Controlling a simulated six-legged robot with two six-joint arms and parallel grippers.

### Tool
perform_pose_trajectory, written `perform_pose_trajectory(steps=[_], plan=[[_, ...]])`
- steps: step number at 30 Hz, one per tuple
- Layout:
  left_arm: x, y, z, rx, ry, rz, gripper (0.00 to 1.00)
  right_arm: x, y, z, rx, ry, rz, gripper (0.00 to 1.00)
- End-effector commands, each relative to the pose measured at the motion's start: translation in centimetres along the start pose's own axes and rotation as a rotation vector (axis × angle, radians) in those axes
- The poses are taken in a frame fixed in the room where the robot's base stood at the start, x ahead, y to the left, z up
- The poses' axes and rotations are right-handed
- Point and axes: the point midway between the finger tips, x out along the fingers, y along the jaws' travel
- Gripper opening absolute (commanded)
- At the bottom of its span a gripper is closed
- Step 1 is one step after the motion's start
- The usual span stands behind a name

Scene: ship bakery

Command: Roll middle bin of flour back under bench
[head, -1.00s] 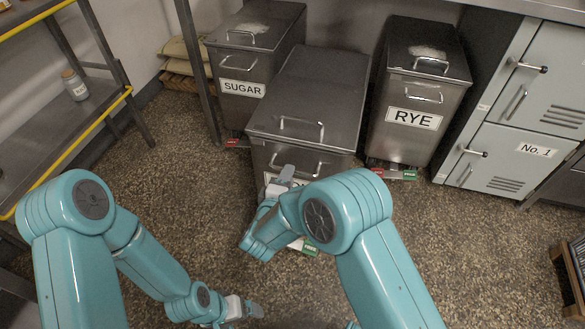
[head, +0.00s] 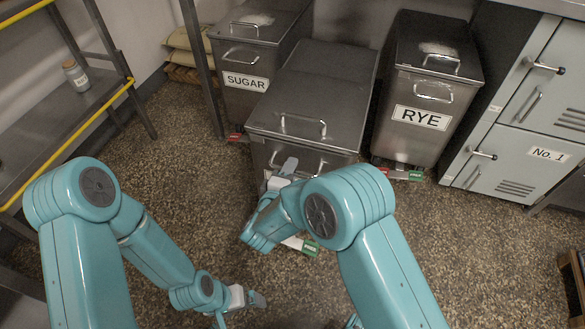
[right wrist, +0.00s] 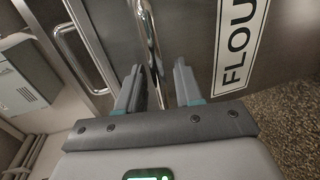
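The middle flour bin (head: 310,95) is a steel box with a dark lid. It stands between the sugar bin (head: 255,60) and the rye bin (head: 425,95), its front farther out than theirs. A green tab (head: 308,246) shows at its foot. My right gripper (head: 285,176) is at its front handle and partly covers its label. In the right wrist view my fingers (right wrist: 158,88) are apart, with the bar handle (right wrist: 152,45) between them; contact is unclear. The FLOUR label (right wrist: 238,45) is to the right. My left gripper (head: 255,299) hangs low over the floor, its opening unclear.
The bench edge (head: 545,5) runs along the top right. Grey lockers (head: 530,120) stand right of the rye bin. A yellow-edged shelf rack (head: 70,120) with a jar (head: 76,76) is at left.

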Motion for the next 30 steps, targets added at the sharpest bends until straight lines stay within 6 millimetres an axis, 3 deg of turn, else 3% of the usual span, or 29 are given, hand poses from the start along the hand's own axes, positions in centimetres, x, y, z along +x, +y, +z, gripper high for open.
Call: perform_pose_trajectory(steps=[17,18,21,30], plan=[[0.13,-0.08,-0.04,-0.001,0.001,0.000,0.93,-0.22,-0.14,-0.18,0.000,-0.001,0.000,0.35],[0.13,-0.07,-0.04,-0.001,0.001,0.000,0.93,-0.22,-0.14,-0.18,0.000,-0.001,0.000,0.32],[0.13,-0.08,-0.03,-0.001,0.001,0.000,0.93,-0.21,-0.14,-0.18,0.000,-0.001,0.000,0.00],[0.11,-0.06,-0.03,-0.001,0.001,0.000,0.93,0.28,0.00,-0.15,0.002,-0.001,0.001,0.00]])
